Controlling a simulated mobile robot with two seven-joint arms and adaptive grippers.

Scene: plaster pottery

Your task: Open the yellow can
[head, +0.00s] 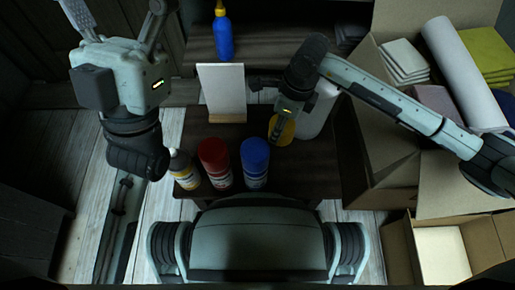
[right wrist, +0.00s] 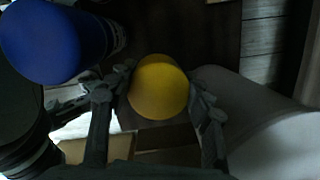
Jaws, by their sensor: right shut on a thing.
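The yellow can (head: 285,133) stands on the dark table, right of the blue can. Its round yellow top also shows in the right wrist view (right wrist: 158,87). My right gripper (head: 282,124) comes down on it from above. In the right wrist view its two fingers (right wrist: 162,92) press on opposite sides of the yellow top. The can's lower body is hidden, and I cannot tell whether the lid is loose. My left gripper (head: 116,12) is raised at the upper left, fingers spread and empty, away from the cans.
A white board (head: 222,92) and a white container (head: 318,110) are close by. A blue bottle (head: 223,35) stands behind. Cardboard boxes (head: 390,150) fill the right.

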